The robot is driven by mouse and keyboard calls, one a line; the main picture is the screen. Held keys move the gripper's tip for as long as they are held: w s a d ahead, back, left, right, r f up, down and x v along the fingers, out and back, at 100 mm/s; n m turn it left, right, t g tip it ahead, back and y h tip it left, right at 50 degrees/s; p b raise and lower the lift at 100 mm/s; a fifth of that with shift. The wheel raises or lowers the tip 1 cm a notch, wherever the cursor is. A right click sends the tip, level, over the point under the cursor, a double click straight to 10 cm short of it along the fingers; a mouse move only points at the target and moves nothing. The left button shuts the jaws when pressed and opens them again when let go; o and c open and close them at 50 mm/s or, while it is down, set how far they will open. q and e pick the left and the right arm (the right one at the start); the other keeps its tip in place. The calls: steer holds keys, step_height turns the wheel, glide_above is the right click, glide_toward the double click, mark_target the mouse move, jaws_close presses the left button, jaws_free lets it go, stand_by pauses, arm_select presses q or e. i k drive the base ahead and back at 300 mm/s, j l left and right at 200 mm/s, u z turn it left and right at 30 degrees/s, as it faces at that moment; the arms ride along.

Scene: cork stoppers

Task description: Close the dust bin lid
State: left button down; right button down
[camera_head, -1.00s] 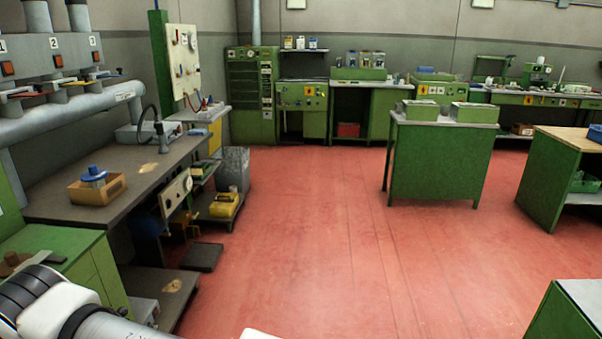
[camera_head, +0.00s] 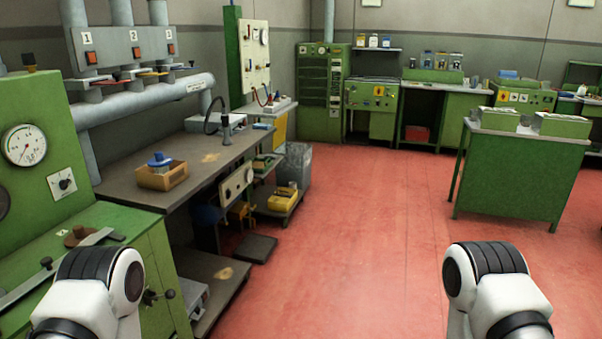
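A grey bin (camera_head: 296,164) stands on the floor at the far end of the dark workbench, left of the picture's middle. It may be the dust bin. It is small at this distance, and I cannot make out a lid or whether it is open. White and black links of my two arms show at the bottom left and bottom right. Neither of my grippers is in view. Both visible arm parts are far from the bin.
The workbench (camera_head: 190,198) on the left holds a wooden tray (camera_head: 164,180). A low shelf with a yellow box (camera_head: 283,199) stands just before the bin. A green cabinet (camera_head: 520,180) stands on the right. Open red floor (camera_head: 375,235) lies between them.

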mark_target(280, 137)
steer(key=i+l+z, duration=0.3)
steer(key=i, duration=1.45)
steer(key=i+z, duration=0.35)
steer(key=i, duration=1.4)
steer(key=i+u, duration=0.1)
steer(key=i, duration=1.15)
steer(key=i+l+u, duration=0.15)
steer(key=i, duration=0.45)
steer(key=i+l+u, duration=0.1)
steer(key=i, duration=0.5)
steer(key=i+l+u, duration=0.1)
steer(key=i, duration=0.55)
steer(key=l, duration=0.05)
